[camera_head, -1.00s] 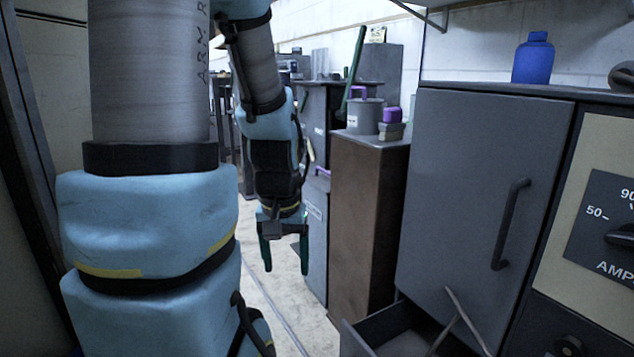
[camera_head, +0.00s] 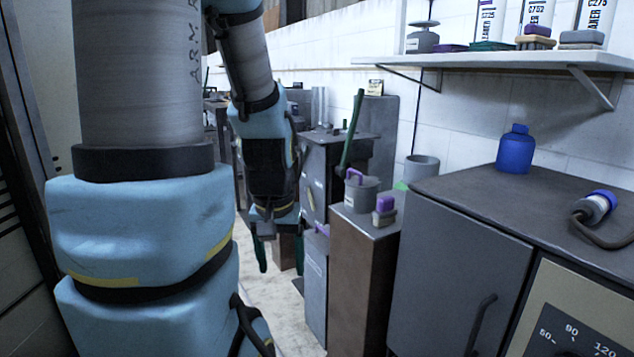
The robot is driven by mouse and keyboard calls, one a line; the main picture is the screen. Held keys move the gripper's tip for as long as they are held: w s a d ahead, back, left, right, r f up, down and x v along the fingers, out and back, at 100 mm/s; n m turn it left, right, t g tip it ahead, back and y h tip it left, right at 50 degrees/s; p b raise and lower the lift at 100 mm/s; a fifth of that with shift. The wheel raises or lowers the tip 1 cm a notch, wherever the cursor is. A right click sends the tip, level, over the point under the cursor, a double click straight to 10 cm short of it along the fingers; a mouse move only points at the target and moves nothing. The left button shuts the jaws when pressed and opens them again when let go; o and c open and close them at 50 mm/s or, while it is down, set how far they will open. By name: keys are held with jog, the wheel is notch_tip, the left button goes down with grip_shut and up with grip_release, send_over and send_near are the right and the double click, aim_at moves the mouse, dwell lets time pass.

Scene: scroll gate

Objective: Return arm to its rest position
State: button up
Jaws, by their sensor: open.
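My arm hangs down in the left half of the head view, with its forearm and wrist pointing toward the floor. My gripper (camera_head: 280,252) is at the lower end of the wrist.
A brown cabinet (camera_head: 358,270) bears a grey pot (camera_head: 360,194) and a purple-topped brush (camera_head: 384,212). A grey cabinet (camera_head: 450,275) stands right, with a blue bottle (camera_head: 515,150) on top. A wall shelf (camera_head: 480,58) holds several cleaning items. Pale floor (camera_head: 290,315) shows below my gripper.

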notch_tip(320, 180, up, 14)
jog(key=p, duration=1.1)
jog(key=shift+p, duration=0.3)
